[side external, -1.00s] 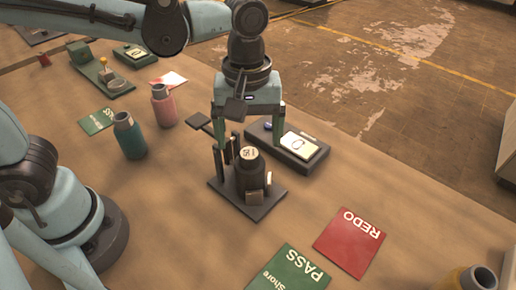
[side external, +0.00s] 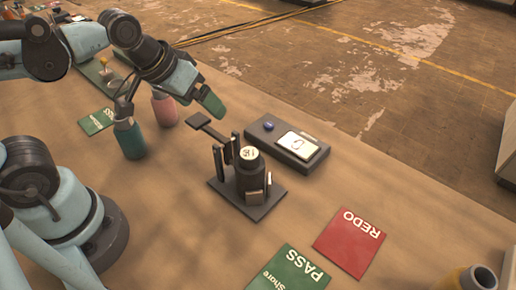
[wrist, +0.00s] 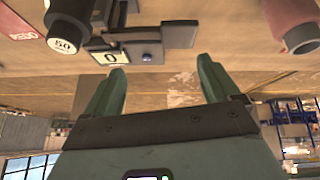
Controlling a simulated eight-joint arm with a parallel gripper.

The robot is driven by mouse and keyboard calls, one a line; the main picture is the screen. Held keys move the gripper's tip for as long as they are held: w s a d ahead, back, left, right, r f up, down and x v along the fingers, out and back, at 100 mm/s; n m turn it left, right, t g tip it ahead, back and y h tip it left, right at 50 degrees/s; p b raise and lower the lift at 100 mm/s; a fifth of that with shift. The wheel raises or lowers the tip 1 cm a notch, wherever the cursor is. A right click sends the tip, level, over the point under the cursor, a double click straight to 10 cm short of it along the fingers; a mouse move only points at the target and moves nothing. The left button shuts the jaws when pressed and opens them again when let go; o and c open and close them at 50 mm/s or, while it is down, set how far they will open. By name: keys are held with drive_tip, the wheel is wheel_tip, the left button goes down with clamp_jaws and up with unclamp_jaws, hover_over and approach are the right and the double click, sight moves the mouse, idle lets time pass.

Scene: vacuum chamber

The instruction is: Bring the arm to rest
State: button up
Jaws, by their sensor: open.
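My gripper (side external: 208,98) is raised and tilted above the table in the side view, to the upper left of the dark stand. One green finger shows clearly there. In the wrist view both fingers of my gripper (wrist: 162,73) are spread apart with nothing between them. The arm is folded back toward the left, clear of the table objects. A dark cylinder (side external: 249,180) with a pale round top stands on the base plate of the stand (side external: 226,193). The dark cylinder also shows in the wrist view (wrist: 66,22).
A grey device (side external: 265,138) with a display sits behind the stand. A teal bottle (side external: 130,140) and a pink bottle (side external: 164,110) stand near my arm. A green PASS mat (side external: 290,270) and a red REDO mat (side external: 348,243) lie in front, with bare table around.

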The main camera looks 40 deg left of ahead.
drive_tip(key=shift+s+a+f+m+t, duration=0.15)
drive_tip(key=shift+a+f+m+t, duration=0.15)
drive_tip(key=shift+a, duration=0.25)
drive_tip(key=shift+s+a+f+m+t, duration=0.15)
drive_tip(key=shift+a+m+t, duration=0.15)
drive_tip(key=shift+a+m, duration=0.15)
drive_tip(key=shift+w, duration=0.1)
